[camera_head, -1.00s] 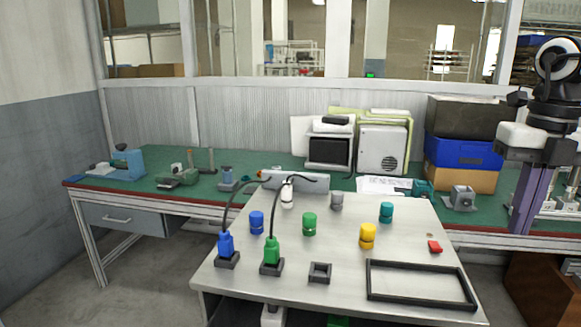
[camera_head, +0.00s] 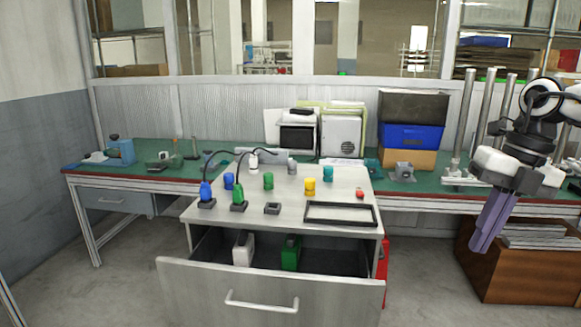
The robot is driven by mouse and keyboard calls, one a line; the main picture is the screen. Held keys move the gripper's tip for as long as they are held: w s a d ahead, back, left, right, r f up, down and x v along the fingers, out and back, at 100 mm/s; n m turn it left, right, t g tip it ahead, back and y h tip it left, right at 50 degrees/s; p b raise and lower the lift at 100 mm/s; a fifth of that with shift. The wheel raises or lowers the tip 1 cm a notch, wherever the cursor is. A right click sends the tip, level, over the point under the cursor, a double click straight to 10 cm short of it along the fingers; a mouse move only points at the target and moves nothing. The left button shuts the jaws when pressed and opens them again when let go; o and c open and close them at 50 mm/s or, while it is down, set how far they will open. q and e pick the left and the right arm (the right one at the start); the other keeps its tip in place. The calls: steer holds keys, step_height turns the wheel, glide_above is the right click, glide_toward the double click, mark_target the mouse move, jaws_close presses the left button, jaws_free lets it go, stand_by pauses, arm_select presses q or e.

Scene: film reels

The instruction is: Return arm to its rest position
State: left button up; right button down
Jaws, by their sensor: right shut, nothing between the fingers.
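My right arm comes in at the right edge. Its gripper (camera_head: 478,249) has purple fingers that are shut and empty. It points down and slightly left, in the air right of the metal workbench (camera_head: 290,205), apart from it. My left gripper is not in view.
The workbench drawer (camera_head: 262,284) stands open at the front, with a white item (camera_head: 243,250) and a green item (camera_head: 290,253) inside. Several coloured cylinders and a black frame (camera_head: 341,225) are on top. A brown cabinet (camera_head: 525,262) stands behind the gripper.

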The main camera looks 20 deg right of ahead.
steer(key=s+a+f+m+t+y, duration=0.1)
steer(key=a+f+m+t, duration=0.4)
steer(key=f, duration=0.5)
steer(key=a+f+m+t+y, duration=0.25)
steer(key=f+m, duration=0.35)
steer(key=f, duration=0.5)
steer(key=s+a+f+m+t, duration=0.1)
steer(key=a+f+m+t, duration=0.2)
steer(key=f+m+t, duration=0.5)
steer(key=s+a+f+m+g+h, duration=0.1)
steer(key=s+a+f+m+g, duration=0.3)
steer(key=a, duration=0.5)
steer(key=s+a+f+m+g+h, duration=0.2)
steer(key=s+a+f+m, duration=0.3)
steer(key=s+a+f, duration=0.3)
step_height(320, 180, down, 3)
steer(key=shift+s+a+f+m+g, duration=0.1)
steer(key=shift+s+a+m+g, duration=0.15)
steer(key=shift+a+g, duration=0.75)
